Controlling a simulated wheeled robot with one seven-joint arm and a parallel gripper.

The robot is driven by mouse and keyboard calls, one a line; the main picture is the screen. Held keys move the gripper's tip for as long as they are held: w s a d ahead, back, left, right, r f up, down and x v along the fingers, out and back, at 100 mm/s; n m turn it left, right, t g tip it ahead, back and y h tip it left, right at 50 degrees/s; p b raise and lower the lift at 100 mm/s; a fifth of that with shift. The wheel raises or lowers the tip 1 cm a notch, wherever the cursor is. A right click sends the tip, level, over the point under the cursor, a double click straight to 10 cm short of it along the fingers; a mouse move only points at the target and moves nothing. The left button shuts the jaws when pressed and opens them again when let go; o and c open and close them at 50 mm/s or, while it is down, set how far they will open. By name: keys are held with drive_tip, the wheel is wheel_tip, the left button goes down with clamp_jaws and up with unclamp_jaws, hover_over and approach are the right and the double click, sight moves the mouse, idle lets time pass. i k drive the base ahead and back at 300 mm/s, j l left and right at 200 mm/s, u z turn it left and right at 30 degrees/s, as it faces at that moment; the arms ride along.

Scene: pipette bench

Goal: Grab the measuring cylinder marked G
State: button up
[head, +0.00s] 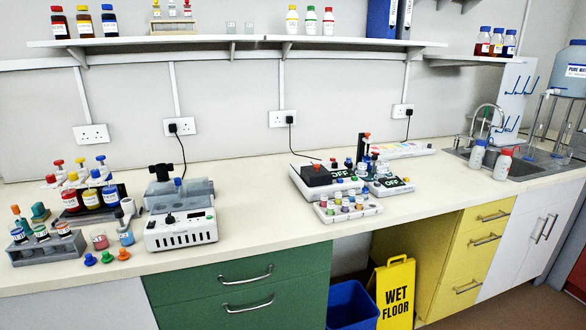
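I cannot make out a measuring cylinder marked G in the head view; no letter G is readable. Tall, clear, tube-like shapes (543,115) stand at the far right beside the sink, too small to identify. Two small clear glass vessels (249,28) stand on the wall shelf, with no readable mark. My gripper is not in view.
The long cream counter (258,192) holds a bottle rack (72,213), a grey-white device (181,231), a rack of small vials (347,208) and two white bottles by the sink (524,170). Clear counter lies between these groups. A wet floor sign (396,290) and blue bin (352,306) stand below.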

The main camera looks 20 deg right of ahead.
sight(540, 126)
drive_tip(key=l, duration=0.7)
drive_tip(key=l+z, duration=0.1)
drive_tip(key=l, duration=0.6)
drive_tip(key=i+l, duration=0.1)
drive_tip(key=l, duration=0.55)
drive_tip(key=l+z, duration=0.15)
drive_tip(key=l, duration=0.55)
drive_tip(key=i+l, duration=0.15)
drive_tip(key=l, duration=0.55)
drive_tip(key=i+l+z, duration=0.1)
drive_tip(key=l, duration=0.55)
drive_tip(key=i+l, duration=0.1)
drive_tip(key=l, duration=0.6)
drive_tip(key=i+l+z, duration=0.1)
drive_tip(key=l, duration=0.55)
drive_tip(key=i+l, duration=0.15)
drive_tip(key=l, duration=0.15)
drive_tip(key=i+l, duration=0.1)
drive_tip(key=l, duration=0.25)
drive_tip(key=i+l, duration=0.15)
drive_tip(key=l, duration=0.15)
